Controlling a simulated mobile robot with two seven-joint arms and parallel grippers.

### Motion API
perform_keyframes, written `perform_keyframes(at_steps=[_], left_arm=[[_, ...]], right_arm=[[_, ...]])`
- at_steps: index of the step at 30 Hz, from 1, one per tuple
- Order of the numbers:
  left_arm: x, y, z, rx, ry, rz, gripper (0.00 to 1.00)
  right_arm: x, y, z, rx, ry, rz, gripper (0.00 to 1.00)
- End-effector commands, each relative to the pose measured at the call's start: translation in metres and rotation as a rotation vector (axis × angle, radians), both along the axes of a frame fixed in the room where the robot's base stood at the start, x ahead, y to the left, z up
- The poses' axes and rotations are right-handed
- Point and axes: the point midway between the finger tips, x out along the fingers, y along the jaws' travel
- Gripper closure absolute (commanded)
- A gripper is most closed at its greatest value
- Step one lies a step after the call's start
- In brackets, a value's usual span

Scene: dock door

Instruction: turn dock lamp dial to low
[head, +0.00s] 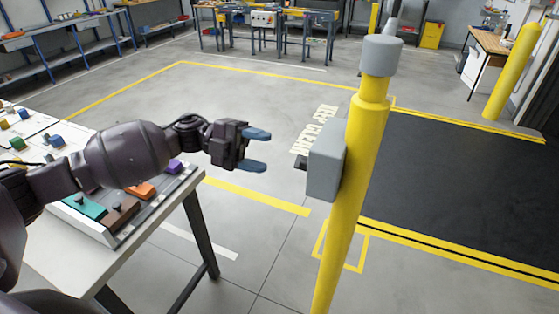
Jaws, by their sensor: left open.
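A grey box (326,173) is fixed to the left side of a yellow post (366,150). A small dark knob (300,162) sticks out of the box's left face, and looks like the dial; its setting cannot be read from here. A grey cylindrical head (381,55) caps the post. My left gripper (257,150) is open and empty, its two blue fingertips pointing right toward the knob, with a gap between them and it. My right gripper is not in view.
A white table (60,250) with a tray of coloured blocks, among them an orange block (140,191), stands at the left under my arm. Workbenches (265,20) line the back. Another yellow post (511,70) stands at the right. The floor between is clear.

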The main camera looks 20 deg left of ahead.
Motion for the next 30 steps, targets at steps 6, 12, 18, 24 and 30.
perform_keyframes(at_steps=[6,12,18,24,30], left_arm=[[0.001,0.023,-0.001,0.000,-0.001,0.001,0.44],[0.001,0.027,0.000,0.000,-0.001,0.000,0.44],[0.001,0.027,0.001,0.000,-0.001,0.000,0.44],[0.001,0.027,0.001,0.000,-0.001,0.000,0.44],[0.017,0.027,0.002,-0.006,-0.040,0.098,0.44]], right_arm=[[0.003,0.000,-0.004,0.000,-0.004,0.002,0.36],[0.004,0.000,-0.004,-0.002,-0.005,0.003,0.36],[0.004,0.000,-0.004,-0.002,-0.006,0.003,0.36],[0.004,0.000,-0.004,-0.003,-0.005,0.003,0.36],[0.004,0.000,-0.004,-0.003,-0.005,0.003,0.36]])
